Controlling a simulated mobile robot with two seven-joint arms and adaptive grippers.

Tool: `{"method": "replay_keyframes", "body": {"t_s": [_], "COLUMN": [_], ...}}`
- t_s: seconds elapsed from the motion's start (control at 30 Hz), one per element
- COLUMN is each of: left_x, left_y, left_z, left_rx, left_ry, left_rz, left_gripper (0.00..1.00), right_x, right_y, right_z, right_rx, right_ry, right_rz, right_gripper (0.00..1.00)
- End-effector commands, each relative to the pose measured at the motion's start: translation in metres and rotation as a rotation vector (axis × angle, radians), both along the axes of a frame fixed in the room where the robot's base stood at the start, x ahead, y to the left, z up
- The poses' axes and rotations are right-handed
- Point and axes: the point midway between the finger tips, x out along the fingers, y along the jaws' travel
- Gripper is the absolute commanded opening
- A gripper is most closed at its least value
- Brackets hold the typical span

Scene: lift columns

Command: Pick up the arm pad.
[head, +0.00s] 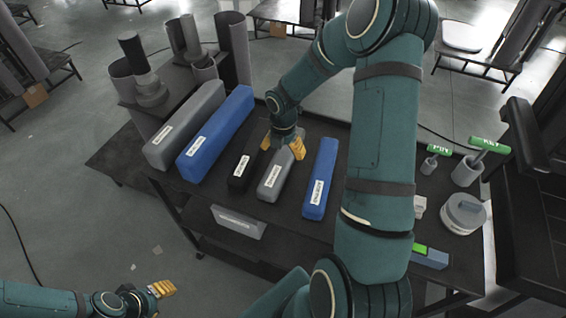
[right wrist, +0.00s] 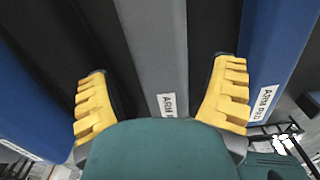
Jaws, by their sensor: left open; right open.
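A short grey pad (head: 273,182) lies on the dark table, with a white label on its near end. In the right wrist view the grey pad (right wrist: 160,45) runs between my fingers, and its label reads "ARM PAD". A blue pad (head: 320,180) lies just right of it; its label in the wrist view also reads as arm pad. My right gripper (head: 282,147) is open above the grey pad's far part, one yellow finger on each side; contact cannot be told. My left gripper (head: 160,289) is open and empty, low at the left, away from the table.
A black pad (head: 243,168) lies close left of the grey one. A long blue pad (head: 216,134) and a long grey pad (head: 186,124) lie further left. Green-tagged tools (head: 469,168) and a round grey item (head: 463,213) stand at the right. My right arm hides the table between.

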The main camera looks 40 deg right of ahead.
Motion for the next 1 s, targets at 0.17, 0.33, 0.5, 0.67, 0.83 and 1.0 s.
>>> {"method": "replay_keyframes", "body": {"t_s": [0.17,0.33,0.5,0.67,0.83,1.0], "left_x": [-0.001,-0.003,-0.004,-0.004,-0.004,-0.004], "left_y": [0.0,-0.001,-0.001,-0.001,-0.001,-0.001], "left_z": [-0.005,-0.011,-0.012,-0.012,-0.012,-0.012], "left_rx": [0.0,-0.002,-0.002,-0.002,-0.002,-0.002], "left_ry": [0.002,0.007,0.009,0.009,0.009,0.008], "left_rz": [-0.002,-0.006,-0.007,-0.007,-0.007,-0.006], "left_gripper": [0.47,0.47,0.47,0.47,0.47,0.47], "right_x": [-0.001,-0.002,-0.001,-0.001,-0.001,-0.001], "right_y": [0.001,0.001,0.001,0.001,0.001,0.001], "right_z": [-0.017,-0.043,-0.052,-0.051,-0.051,-0.05], "right_rx": [0.001,0.001,0.0,0.0,0.0,0.0], "right_ry": [0.003,0.003,0.0,0.0,0.0,-0.001], "right_rz": [0.002,0.001,0.001,0.001,0.0,0.001], "right_gripper": [0.83,0.83,0.83,0.82,0.23,0.21]}}
